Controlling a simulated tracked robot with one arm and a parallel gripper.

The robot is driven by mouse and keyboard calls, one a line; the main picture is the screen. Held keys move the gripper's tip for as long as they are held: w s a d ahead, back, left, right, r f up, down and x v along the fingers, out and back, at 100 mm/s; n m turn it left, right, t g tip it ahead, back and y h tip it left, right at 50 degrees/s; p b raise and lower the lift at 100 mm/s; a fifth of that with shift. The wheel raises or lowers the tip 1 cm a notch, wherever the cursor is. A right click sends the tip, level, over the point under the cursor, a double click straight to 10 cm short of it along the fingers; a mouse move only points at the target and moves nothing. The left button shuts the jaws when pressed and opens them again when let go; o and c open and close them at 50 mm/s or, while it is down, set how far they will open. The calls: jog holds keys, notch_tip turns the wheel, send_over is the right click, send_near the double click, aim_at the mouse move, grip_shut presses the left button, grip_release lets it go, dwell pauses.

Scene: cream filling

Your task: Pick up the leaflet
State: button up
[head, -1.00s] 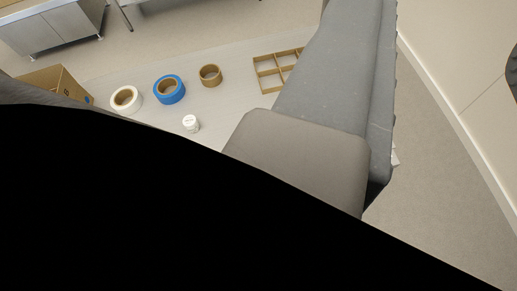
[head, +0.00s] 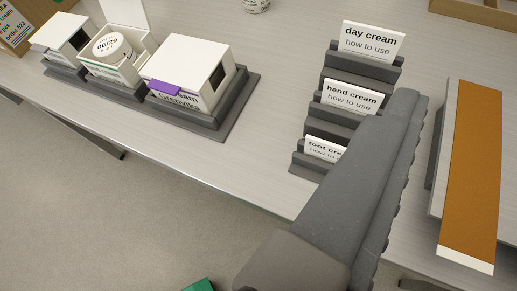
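Several white leaflets stand in a dark grey stepped holder (head: 362,72) on the table. The back leaflet (head: 372,42) reads "day cream how to use". The middle leaflet (head: 350,97) reads "hand cream how to use". The front leaflet (head: 322,148) reads "foot cream"; its right end is hidden behind my gripper. My gripper (head: 402,105) reaches up from the bottom, and its tip overlaps the right side of the holder in the picture. I cannot tell whether it touches anything. Only one grey finger shape shows, with no leaflet visible on it.
White boxes (head: 190,70) stand in dark trays at the left; a labelled jar (head: 112,47) sits in the middle one. An orange-brown panel (head: 472,170) is at the right. The table (head: 265,110) is bare between the trays and holder.

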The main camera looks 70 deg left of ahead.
jog(key=g+y, duration=0.1)
jog(key=y, duration=0.1)
send_near(352, 91)
jog(key=shift+n, duration=0.3)
jog(key=shift+b+x, duration=1.25)
jog(key=shift+x, duration=3.05)
jog(key=c, duration=1.1)
